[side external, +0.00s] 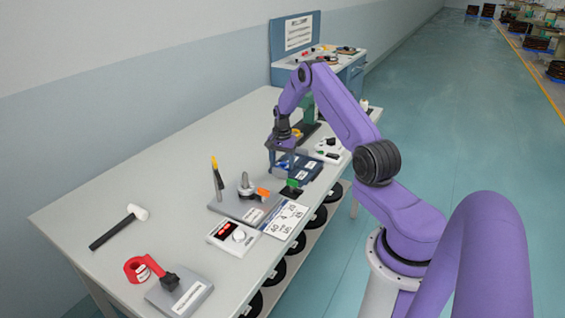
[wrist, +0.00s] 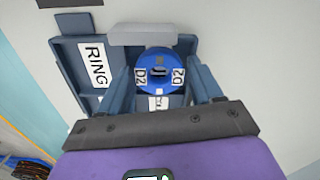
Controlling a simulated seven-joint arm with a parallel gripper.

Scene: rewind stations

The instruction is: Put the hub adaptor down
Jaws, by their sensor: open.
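The hub adaptor appears to be a blue disc (wrist: 158,70) with a dark centre slot and white labels reading "D2". It sits in a dark blue tray (wrist: 70,62) that has a "RING" label, and the tray also shows in the side view (side external: 308,170). My gripper (wrist: 160,88) is open, with one finger on each side of the disc. The fingers look apart from the disc, though their exact clearance is hard to tell. In the side view my gripper (side external: 284,148) is low over the left part of the tray, and the disc is small there.
In front of the tray are a green part (side external: 292,183), a number card (side external: 284,219) and a grey fixture (side external: 243,200). A scale-like box (side external: 234,235), hammer (side external: 119,227) and red tape dispenser (side external: 140,268) lie nearer. The table's left-back area is clear.

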